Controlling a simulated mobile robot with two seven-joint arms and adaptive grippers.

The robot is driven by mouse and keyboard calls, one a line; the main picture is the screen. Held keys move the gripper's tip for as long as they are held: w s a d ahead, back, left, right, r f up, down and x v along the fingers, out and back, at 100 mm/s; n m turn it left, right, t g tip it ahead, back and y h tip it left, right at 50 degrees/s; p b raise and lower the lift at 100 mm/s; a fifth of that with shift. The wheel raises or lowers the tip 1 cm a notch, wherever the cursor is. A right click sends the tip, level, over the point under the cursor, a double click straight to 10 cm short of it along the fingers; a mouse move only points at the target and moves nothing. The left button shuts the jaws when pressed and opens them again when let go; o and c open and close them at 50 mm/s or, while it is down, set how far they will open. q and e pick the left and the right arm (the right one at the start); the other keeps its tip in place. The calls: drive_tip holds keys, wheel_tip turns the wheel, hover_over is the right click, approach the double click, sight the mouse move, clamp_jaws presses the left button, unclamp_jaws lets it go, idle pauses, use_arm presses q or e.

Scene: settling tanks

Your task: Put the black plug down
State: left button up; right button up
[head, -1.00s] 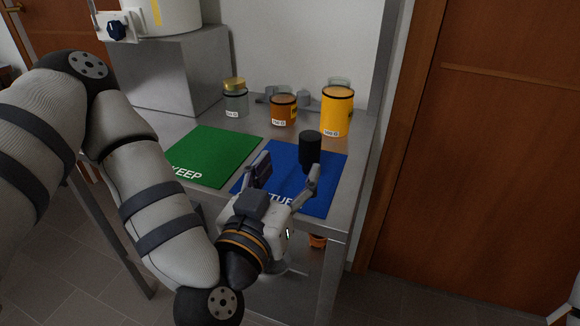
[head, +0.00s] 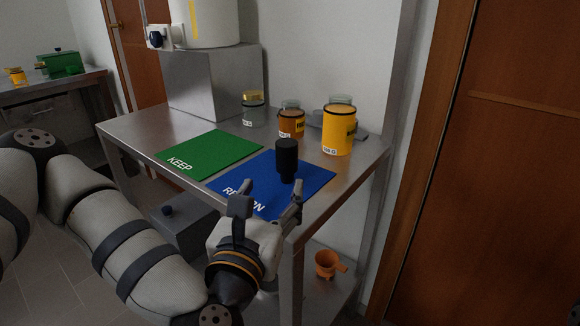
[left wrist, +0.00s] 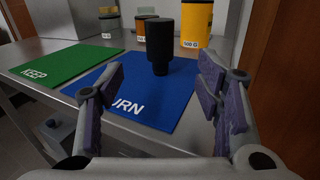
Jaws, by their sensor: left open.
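The black plug (head: 287,158) stands upright on the blue mat (head: 318,178), whose partly covered white lettering ends in "URN" in the left wrist view. In that view the plug (left wrist: 160,48) stands beyond my fingers, with blue mat showing between. My left gripper (head: 268,202) is open and empty at the front edge of the blue mat; its fingers (left wrist: 160,98) are spread wide and apart from the plug. My right gripper is not in view.
A green mat (head: 212,152) marked KEEP lies left of the blue one. Several lidded jars, one a tall yellow jar (head: 338,130), stand behind the mats. A grey block (head: 210,85) bears a white tank (head: 205,22). An orange cup (head: 327,264) sits on the lower shelf.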

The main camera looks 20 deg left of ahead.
sight(284, 164)
use_arm(q)
drive_tip(key=w, duration=0.8)
drive_tip(key=w+a, duration=0.1)
drive_tip(key=w, duration=0.3)
drive_tip(key=shift+w+a, duration=0.1)
drive_tip(key=c, duration=1.4)
